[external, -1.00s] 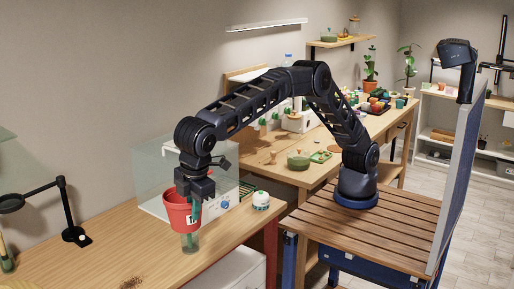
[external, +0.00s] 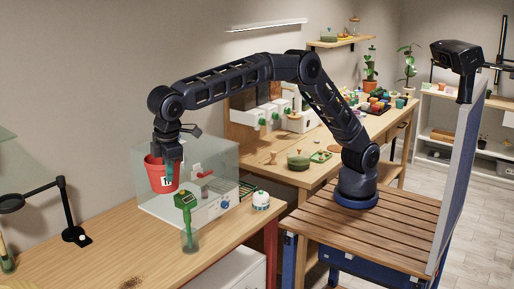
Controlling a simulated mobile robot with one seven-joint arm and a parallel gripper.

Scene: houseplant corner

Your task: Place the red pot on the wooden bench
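The red pot (external: 157,178) carries a small white label and hangs roughly upright in the air in the external view. My gripper (external: 170,168) is above its right side, with a teal finger at the pot wall, and looks shut on it. The far finger is hidden. The pot is in front of the left end of a clear box (external: 222,160), above the near wooden bench top (external: 85,250). I cannot tell its exact height or whether it touches the box.
The bench's front middle is clear except for a brown patch (external: 131,282).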

